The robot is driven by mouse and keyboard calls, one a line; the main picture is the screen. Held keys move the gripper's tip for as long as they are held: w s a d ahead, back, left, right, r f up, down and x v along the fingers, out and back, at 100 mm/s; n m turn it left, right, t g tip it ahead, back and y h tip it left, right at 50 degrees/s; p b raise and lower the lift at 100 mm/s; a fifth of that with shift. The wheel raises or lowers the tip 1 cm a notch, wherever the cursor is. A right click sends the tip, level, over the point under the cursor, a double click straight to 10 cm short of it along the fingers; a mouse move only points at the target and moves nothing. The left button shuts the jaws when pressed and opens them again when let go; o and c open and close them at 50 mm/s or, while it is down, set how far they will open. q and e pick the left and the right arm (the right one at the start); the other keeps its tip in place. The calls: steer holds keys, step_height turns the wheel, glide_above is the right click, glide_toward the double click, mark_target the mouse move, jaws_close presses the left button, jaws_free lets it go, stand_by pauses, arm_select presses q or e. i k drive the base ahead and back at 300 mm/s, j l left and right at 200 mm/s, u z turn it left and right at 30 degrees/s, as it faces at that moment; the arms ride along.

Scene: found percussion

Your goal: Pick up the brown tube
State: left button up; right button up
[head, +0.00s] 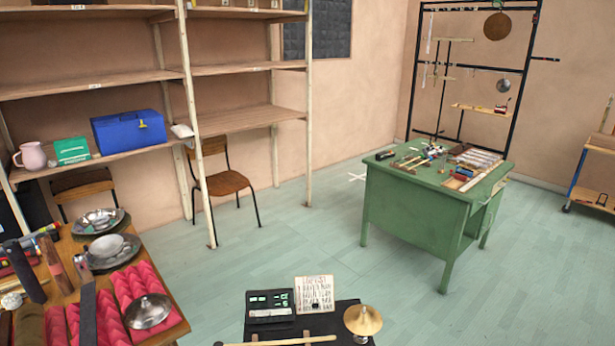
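A brown, long, narrow piece (57,268), which looks like the brown tube, lies on the wooden table (172,337) at the lower left. Dark long pieces (27,272) lie on either side of it, one on the left and one (88,312) on the right. A dark brown roll (30,326) shows at the bottom edge, so I cannot be fully sure which piece is the tube. Neither of my grippers can be made out in the head view.
Red ridged foam (140,285), a metal lid (147,311) and metal bowls (100,220) crowd the table. A black stand with a cymbal (363,319) is at bottom centre. A green desk (410,208) stands at right. Open floor (290,240) lies between.

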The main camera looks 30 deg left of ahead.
mark_target(44, 241)
steer(key=u, duration=2.35)
steer(key=i+j, duration=0.25)
steer(key=i, duration=0.15)
